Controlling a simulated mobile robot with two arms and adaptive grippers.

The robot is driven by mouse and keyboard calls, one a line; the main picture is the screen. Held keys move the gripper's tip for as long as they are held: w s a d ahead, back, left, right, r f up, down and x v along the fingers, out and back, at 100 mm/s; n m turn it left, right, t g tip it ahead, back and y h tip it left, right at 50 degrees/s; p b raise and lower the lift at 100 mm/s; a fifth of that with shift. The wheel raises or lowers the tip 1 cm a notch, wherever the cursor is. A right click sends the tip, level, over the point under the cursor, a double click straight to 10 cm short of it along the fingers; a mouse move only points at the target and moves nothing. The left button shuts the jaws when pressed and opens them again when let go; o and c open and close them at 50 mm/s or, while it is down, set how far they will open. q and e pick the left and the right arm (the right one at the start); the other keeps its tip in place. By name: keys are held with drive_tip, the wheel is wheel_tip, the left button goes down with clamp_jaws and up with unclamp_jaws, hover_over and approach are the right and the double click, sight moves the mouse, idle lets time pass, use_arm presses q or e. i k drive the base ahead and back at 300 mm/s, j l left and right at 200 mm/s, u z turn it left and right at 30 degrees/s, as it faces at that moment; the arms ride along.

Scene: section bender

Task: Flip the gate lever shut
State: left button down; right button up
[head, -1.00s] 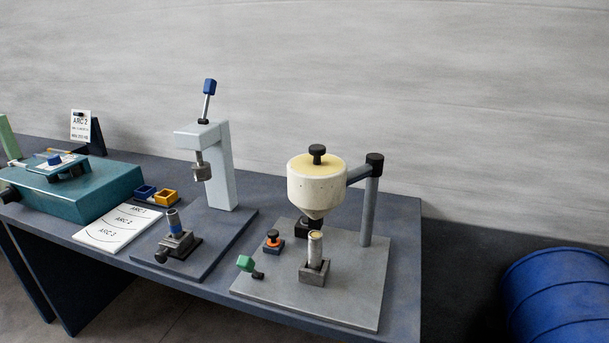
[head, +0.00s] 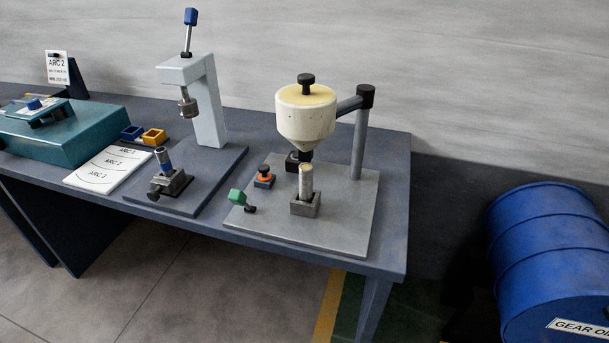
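A cream hopper (head: 305,117) with a black-knobbed lid hangs from a grey post (head: 362,135) on a grey base plate (head: 340,225). A short lever with a green handle (head: 237,196) and a black end (head: 250,209) is at the plate's front left, tilted up to the left. No label marks it as the gate lever. A pale-topped cylinder (head: 306,178) stands upright in a grey block (head: 305,205) below the hopper's spout. An orange and black knob (head: 264,174) is behind the green lever. Neither of my grippers is in view.
A press (head: 208,100) with a blue-tipped lever (head: 190,17) stands left of the hopper, with a small fixture (head: 170,180) in front. A teal machine (head: 70,135) and ARC card (head: 105,168) are further left.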

sight(237, 197)
drive_tip(key=i+l+u, duration=0.25)
drive_tip(key=i+u, duration=0.15)
drive_tip(key=i+l+u, duration=0.45)
drive_tip(key=i+j, duration=0.05)
